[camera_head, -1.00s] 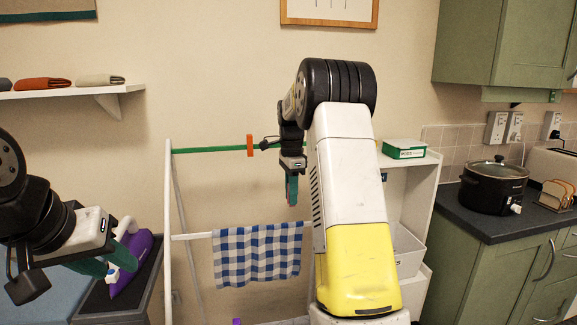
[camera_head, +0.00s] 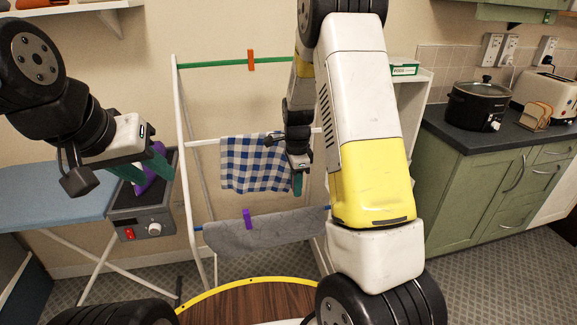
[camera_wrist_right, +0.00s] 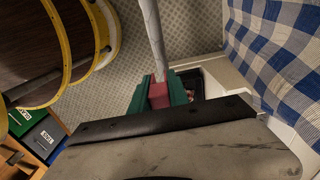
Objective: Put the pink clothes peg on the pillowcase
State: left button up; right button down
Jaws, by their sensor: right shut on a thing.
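The pink clothes peg (camera_wrist_right: 158,96) is between the green fingers of my right gripper (camera_wrist_right: 157,98) in the right wrist view. In the head view my right gripper (camera_head: 298,184) points down at the right edge of a blue and white checked cloth (camera_head: 250,165), and the peg cannot be made out. The checked cloth hangs over a white rail and shows at the right of the wrist view (camera_wrist_right: 280,55). A grey cloth (camera_head: 262,232) hangs lower on a blue rail. I cannot tell which is the pillowcase. My left gripper (camera_head: 147,170) is open, far left of the cloths.
An orange peg (camera_head: 251,60) sits on the green top rail (camera_head: 215,63) of the white airer. A purple peg (camera_head: 247,218) is on the grey cloth. A round wooden table (camera_head: 245,303) with a yellow rim stands in front. A purple iron (camera_head: 150,184) is behind my left gripper.

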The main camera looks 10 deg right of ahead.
send_over(296, 211)
jog(key=shift+f, duration=2.85)
jog(key=shift+w+f, duration=0.1)
jog(key=shift+f, duration=2.8)
jog(key=c, duration=1.2)
grip_release()
jog(key=shift+r, duration=3.5)
